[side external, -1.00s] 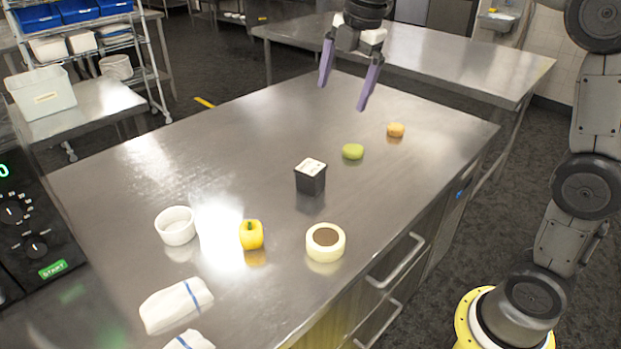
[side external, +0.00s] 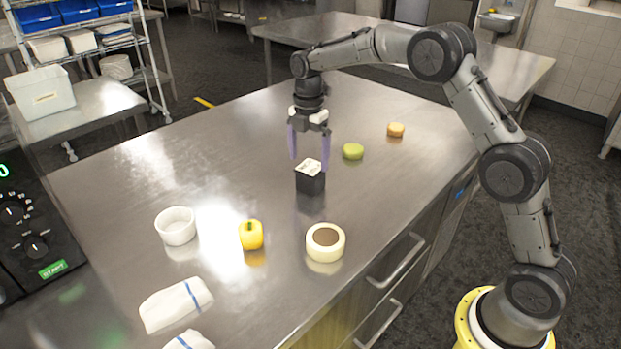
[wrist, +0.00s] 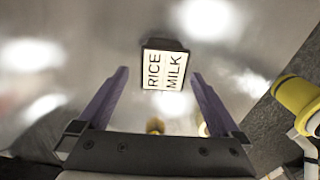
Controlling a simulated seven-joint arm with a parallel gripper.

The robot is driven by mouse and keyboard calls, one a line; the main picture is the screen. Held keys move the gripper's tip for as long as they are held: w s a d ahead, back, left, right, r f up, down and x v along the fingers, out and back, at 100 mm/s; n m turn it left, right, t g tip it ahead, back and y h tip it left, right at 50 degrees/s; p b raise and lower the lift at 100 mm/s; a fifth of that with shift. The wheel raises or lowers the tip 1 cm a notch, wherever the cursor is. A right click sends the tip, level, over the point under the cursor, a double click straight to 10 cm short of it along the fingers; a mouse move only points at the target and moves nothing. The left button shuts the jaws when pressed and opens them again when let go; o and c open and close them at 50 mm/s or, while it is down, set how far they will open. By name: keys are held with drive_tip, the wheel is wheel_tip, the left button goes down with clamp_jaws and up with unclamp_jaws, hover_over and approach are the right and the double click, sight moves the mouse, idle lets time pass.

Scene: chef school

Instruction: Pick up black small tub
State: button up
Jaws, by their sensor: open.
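The black small tub (side external: 310,183) stands upright on the steel table, with a white label on its top. In the wrist view the tub's label (wrist: 164,70) reads "RICE MILK", and it lies ahead of and between the finger lines. My gripper (side external: 309,165) is open and points down, its purple fingers at about the height of the tub's top, seemingly just behind or around it. I cannot tell whether the fingers touch the tub. My gripper also shows in the wrist view (wrist: 160,85) with nothing between its fingers near the palm.
A yellow pepper (side external: 251,235), a white bowl (side external: 176,227) and a cream round container (side external: 325,255) stand in front of the tub. A green item (side external: 353,151) and an orange item (side external: 396,130) lie behind right. Folded cloths (side external: 176,305) lie at front left. The table's far left is clear.

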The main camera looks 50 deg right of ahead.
sight(310, 177)
drive_tip(key=shift+s+f, duration=0.15)
drive_tip(key=shift+f, duration=1.6)
drive_tip(key=shift+s+f, duration=0.1)
drive_tip(key=shift+f, duration=1.65)
drive_tip(key=c, duration=1.4)
drive_tip(key=shift+c, duration=0.4)
drive_tip(key=shift+r, duration=0.2)
